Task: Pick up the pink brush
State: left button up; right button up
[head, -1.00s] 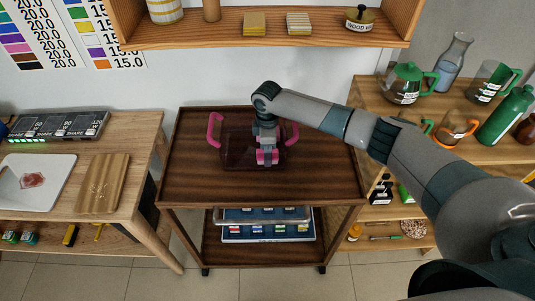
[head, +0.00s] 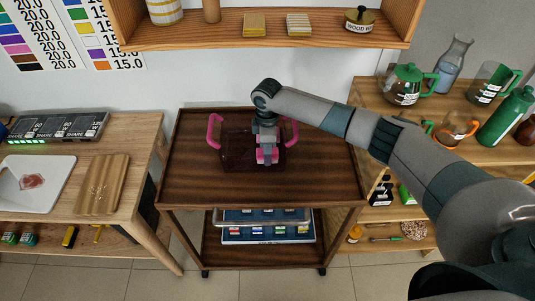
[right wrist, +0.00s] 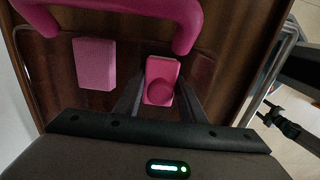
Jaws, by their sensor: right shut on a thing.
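A pink block-shaped piece with a rounded darker pink part, which I take for the pink brush (right wrist: 161,72), lies between the fingers of my right gripper (right wrist: 158,92) in the right wrist view. The fingers are shut on it. In the head view my right gripper (head: 266,146) points down into a dark see-through container (head: 233,151) with pink handles, and a bit of pink (head: 267,156) shows at its fingertips. I cannot tell whether the brush touches the container floor. My left gripper is not in view.
A second pink block (right wrist: 94,64) lies beside the held piece. A pink handle (right wrist: 128,6) arches close to the fingers. The container stands on a dark wooden cart (head: 325,184) with clear top around it. A shelf (head: 260,36) hangs above; tables stand either side.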

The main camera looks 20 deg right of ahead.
notch_tip(320, 180, up, 17)
jog(key=b, duration=0.3)
jog(key=shift+b, duration=0.4)
jog(key=o, duration=0.5)
jog(key=shift+f, duration=0.1)
jog(key=c, duration=0.4)
